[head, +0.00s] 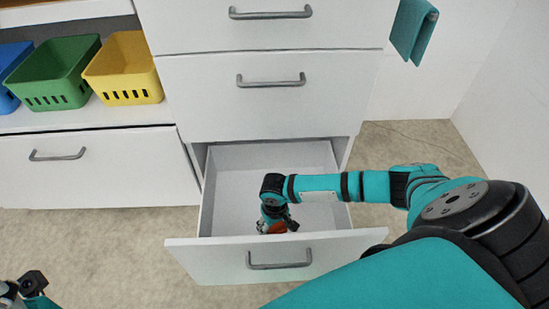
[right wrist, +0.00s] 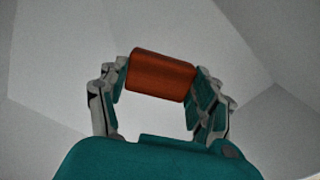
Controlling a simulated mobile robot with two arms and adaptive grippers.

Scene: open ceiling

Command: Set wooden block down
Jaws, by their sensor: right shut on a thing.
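The wooden block (right wrist: 161,75) is reddish-brown and sits between the fingers of my right gripper (right wrist: 158,88) in the right wrist view. In the head view, the right gripper (head: 278,226) is inside the open bottom drawer (head: 240,180), near its front panel. Part of the block (head: 277,228) shows there, mostly hidden by the gripper. The right gripper is shut on the block. I cannot tell whether the block touches the drawer floor. Part of my left arm shows at the bottom left of the head view, and its fingertips are out of the picture.
The open drawer looks otherwise empty, and its front panel (head: 215,262) stands as an edge near the gripper. Closed drawers (head: 290,105) are above. A green basket (head: 50,75), a yellow basket (head: 122,70) and a blue basket (head: 8,70) stand on a shelf at left.

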